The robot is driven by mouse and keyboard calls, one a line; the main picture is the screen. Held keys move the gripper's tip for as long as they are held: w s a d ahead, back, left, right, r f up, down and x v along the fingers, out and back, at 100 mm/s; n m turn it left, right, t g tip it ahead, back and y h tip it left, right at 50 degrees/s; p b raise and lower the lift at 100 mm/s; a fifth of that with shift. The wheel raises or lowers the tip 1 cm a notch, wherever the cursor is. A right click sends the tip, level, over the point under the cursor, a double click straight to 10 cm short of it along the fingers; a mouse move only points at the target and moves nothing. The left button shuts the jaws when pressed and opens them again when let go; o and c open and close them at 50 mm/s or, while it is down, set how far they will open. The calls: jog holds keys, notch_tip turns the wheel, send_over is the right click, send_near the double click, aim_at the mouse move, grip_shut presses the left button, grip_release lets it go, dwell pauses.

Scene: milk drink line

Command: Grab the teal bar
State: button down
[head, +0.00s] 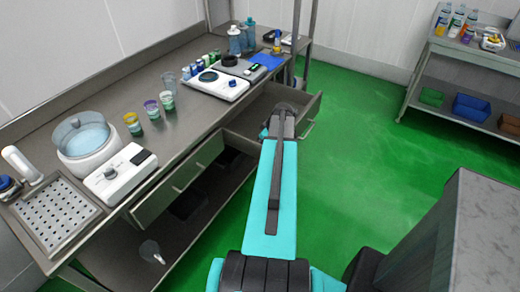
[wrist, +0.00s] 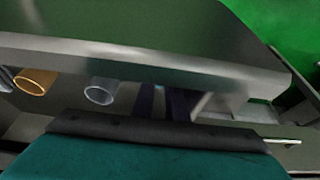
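I cannot make out a teal bar for certain in either view. The long teal panels in the head view belong to my own arm, which reaches toward an open drawer (head: 311,116). A small teal patch (head: 263,133) shows just left of the arm's end; I cannot tell whether it is a separate thing. My gripper is at the far end of the arm, mostly hidden by the arm. In the wrist view a teal surface with a black edge fills the bottom, probably part of my arm. Two dark upright shapes beyond it are unclear.
A steel bench (head: 200,135) runs along the left, with a white tub (head: 86,137), coloured cups (head: 152,109) and a white scale (head: 213,83). In the wrist view, a steel slab (wrist: 150,50) crosses close above an orange tube (wrist: 35,81) and a grey tube (wrist: 101,91).

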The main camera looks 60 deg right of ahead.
jog(key=shift+r, duration=0.2)
notch_tip(320, 180, up, 10)
jog(key=b, duration=0.2)
jog(key=shift+f, duration=0.2)
dwell(0.5)
dwell(0.4)
